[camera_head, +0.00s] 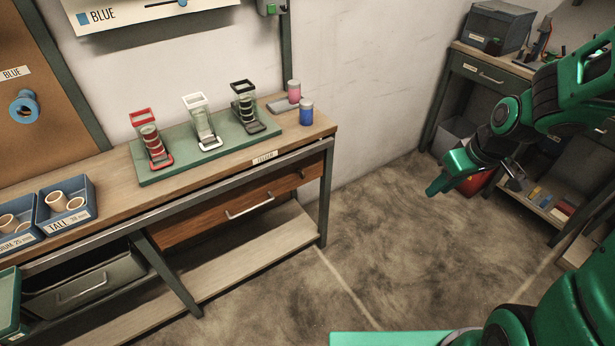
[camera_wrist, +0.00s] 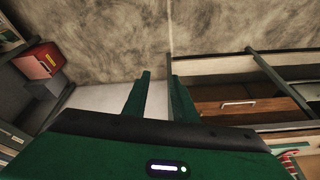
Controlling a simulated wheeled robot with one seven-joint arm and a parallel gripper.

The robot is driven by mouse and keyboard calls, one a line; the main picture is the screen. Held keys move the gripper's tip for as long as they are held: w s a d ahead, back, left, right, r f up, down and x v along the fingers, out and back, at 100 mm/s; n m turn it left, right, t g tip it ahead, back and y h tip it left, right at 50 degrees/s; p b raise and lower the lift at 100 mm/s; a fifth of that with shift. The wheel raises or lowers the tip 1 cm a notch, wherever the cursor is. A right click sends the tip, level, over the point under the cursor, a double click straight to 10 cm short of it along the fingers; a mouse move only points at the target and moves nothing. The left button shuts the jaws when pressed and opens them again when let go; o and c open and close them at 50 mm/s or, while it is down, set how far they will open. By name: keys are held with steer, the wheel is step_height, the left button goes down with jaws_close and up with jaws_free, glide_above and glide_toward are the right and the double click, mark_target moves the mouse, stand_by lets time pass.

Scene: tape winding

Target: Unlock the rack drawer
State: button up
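A brown wooden drawer (camera_head: 240,212) sits under the workbench top, below the green board (camera_head: 165,173) with the red, white and black racks. It has a silver bar handle (camera_head: 250,206) and looks shut. A small fitting (camera_head: 302,174) shows near its right end, too small to tell whether it is a lock. The drawer also shows right of centre in the wrist view (camera_wrist: 220,115), with its handle (camera_wrist: 238,103). My gripper (camera_head: 436,188) hangs over the floor, well right of the drawer. Its two fingers (camera_wrist: 159,95) stand apart, with nothing between them.
The workbench (camera_head: 300,138) holds blue trays (camera_head: 67,208), a pink spool (camera_head: 294,91) and a blue spool (camera_head: 306,112). A grey bin (camera_head: 85,285) and a low shelf (camera_head: 250,262) are beneath. Another bench (camera_head: 490,70) stands at right. Floor (camera_head: 390,250) between is clear.

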steer(key=w+a+f+n+t+y, duration=0.1)
steer(key=w+a+f+n+y, duration=0.1)
steer(key=w+a+f, duration=0.45)
steer(key=w+a+f+n+t+y, duration=0.1)
steer(key=w+a+f+n+y, duration=0.15)
steer(key=a, duration=0.65)
steer(key=m+t+y, duration=0.2)
steer(key=t, duration=0.4)
glide_toward(301, 173)
steer(key=x, duration=0.8)
steer(key=shift+w+d+f, duration=0.15)
steer(key=shift+f, duration=0.25)
steer(key=shift+n+h, duration=0.25)
steer(key=shift+c, duration=0.3)
